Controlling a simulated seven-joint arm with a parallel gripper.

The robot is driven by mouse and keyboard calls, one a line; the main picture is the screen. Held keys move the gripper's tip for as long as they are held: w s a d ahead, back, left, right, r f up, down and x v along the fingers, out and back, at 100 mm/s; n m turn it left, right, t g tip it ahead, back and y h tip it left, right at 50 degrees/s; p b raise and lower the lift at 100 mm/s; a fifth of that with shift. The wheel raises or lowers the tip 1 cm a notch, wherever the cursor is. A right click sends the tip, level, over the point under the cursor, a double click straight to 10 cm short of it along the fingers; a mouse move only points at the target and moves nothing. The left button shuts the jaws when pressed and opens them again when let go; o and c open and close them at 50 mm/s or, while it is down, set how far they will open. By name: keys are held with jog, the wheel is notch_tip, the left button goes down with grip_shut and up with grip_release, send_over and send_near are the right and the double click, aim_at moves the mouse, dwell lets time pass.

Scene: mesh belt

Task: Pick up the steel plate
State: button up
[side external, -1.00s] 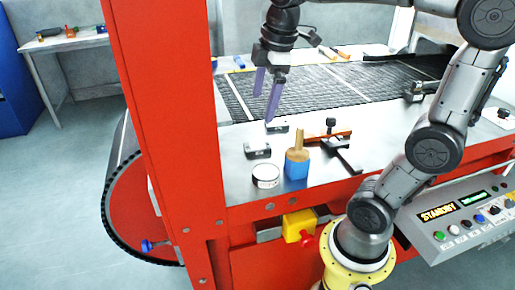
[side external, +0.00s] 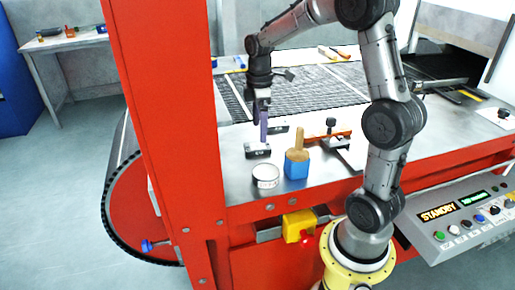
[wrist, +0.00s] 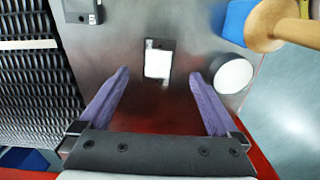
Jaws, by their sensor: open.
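Two small flat, dark-edged pieces lie on the metal deck; I cannot tell for sure which is the steel plate. The nearer piece (side external: 257,154) has a bright pale face and also shows in the wrist view (wrist: 158,64), ahead of and between my fingertips. The farther piece (side external: 280,128) lies closer to the belt and shows at the wrist view's top left (wrist: 83,11). My gripper (side external: 264,141) points down just above the nearer piece. In the wrist view my gripper (wrist: 160,74) has its purple fingers wide apart, with nothing held.
A round white-topped tin (side external: 265,177) stands close to the nearer piece. A blue block with a wooden handle (side external: 297,166) stands to its right. A dark clamp-like tool (side external: 338,146) lies farther right. The mesh belt (side external: 310,95) runs behind; a red post (side external: 165,120) rises at left.

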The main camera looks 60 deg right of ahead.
aim_at(257, 145)
jog(key=shift+w+a+f, duration=0.1)
jog(key=shift+w+f, duration=0.05)
jog(key=shift+f, duration=1.35)
jog(key=shift+w+f, duration=0.15)
jog(key=shift+f, duration=1.3)
jog(key=shift+c, duration=0.3)
grip_shut()
jog(key=shift+r, duration=0.1)
